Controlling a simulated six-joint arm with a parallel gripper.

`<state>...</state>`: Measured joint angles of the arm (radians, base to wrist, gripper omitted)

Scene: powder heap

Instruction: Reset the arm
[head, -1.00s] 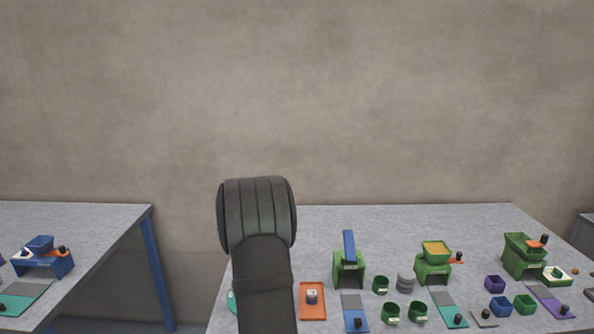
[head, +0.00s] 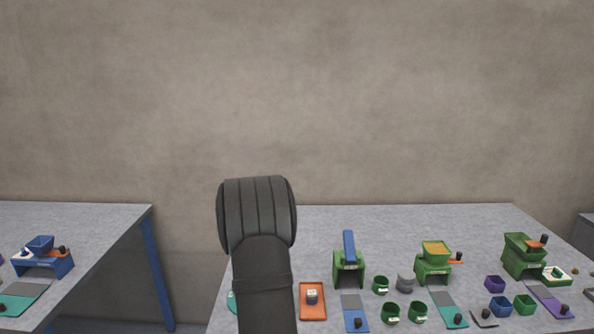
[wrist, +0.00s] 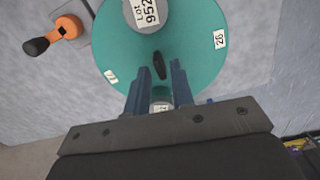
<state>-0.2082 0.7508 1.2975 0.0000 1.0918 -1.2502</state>
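My gripper (wrist: 160,76) shows in the wrist view with its two blue-grey fingers apart and a gap between them. The fingers point over a teal round plate (wrist: 115,50) with small number labels. A dark oval shape (wrist: 159,65) lies on the plate, seen between the fingertips. A grey cylinder with a "LOT 952" label (wrist: 133,14) stands on the plate beyond the fingers. A small part with a pale label (wrist: 162,104) shows between the finger bases, mostly hidden. In the head view my dark arm link hides the gripper; only a sliver of the teal plate (head: 232,302) shows beside it.
An orange tray (head: 305,312) holds a small container. Green stands (head: 350,279), cups (head: 390,313) and coloured mats (head: 357,322) crowd the right of the table. An orange part with a black knob (wrist: 67,27) is near the plate. The table's back strip (head: 400,215) is clear.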

